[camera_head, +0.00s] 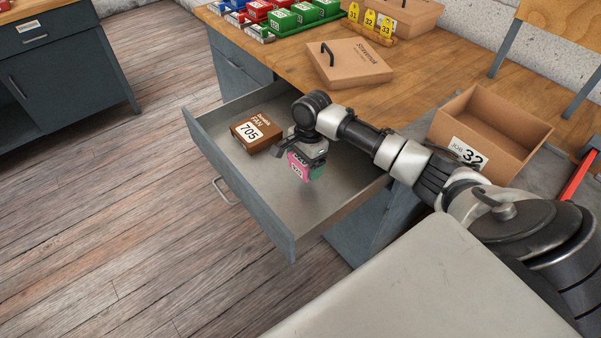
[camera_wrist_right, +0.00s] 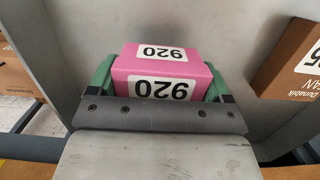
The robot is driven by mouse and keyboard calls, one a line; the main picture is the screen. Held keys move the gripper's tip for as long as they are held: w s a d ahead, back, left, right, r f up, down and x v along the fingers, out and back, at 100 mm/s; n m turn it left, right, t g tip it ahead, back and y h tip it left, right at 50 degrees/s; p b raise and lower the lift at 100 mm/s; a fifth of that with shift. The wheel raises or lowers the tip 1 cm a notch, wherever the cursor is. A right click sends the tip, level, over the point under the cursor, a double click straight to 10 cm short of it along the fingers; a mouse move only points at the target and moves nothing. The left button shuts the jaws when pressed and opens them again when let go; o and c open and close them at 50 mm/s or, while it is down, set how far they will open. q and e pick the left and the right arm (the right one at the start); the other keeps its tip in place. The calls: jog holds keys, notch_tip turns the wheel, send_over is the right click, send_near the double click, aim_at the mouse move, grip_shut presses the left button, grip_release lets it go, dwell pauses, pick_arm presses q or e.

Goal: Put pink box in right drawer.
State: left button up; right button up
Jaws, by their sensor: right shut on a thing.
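The pink box (camera_head: 298,166) with a white 920 label is held in my right gripper (camera_head: 305,165). In the right wrist view the pink box (camera_wrist_right: 163,72) sits between the two green fingers of the gripper (camera_wrist_right: 160,85). The gripper is shut on it. The open drawer (camera_head: 255,208) has a grey metal inside and pulls out from the wooden bench. My right arm reaches over the drawer from the right, and the box is over its interior. I cannot tell whether the box touches the drawer floor. My left gripper is not in view.
A brown FAN box (camera_head: 256,133) labelled 705 lies in the drawer, left of the gripper. Coloured bins (camera_head: 283,20) stand at the back. Free drawer floor lies nearer the front.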

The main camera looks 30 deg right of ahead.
aim_at(301, 180)
jog(key=shift+w+a+f, duration=0.35)
jog(key=shift+w+f, duration=0.05)
jog(key=shift+w, duration=0.05)
notch_tip(301, 180, down, 3)
jog(key=shift+s+f, duration=0.1)
jog(key=shift+f, duration=0.3)
jog(key=shift+f, duration=0.1)
jog(key=o, duration=0.8)
jog(key=r, duration=0.4)
jog(key=d+r, duration=0.1)
jog(key=r, duration=0.7)
jog(key=shift+d+r+p, duration=0.1)
jog(key=shift+d+p, duration=0.15)
jog(key=shift+p, duration=0.15)
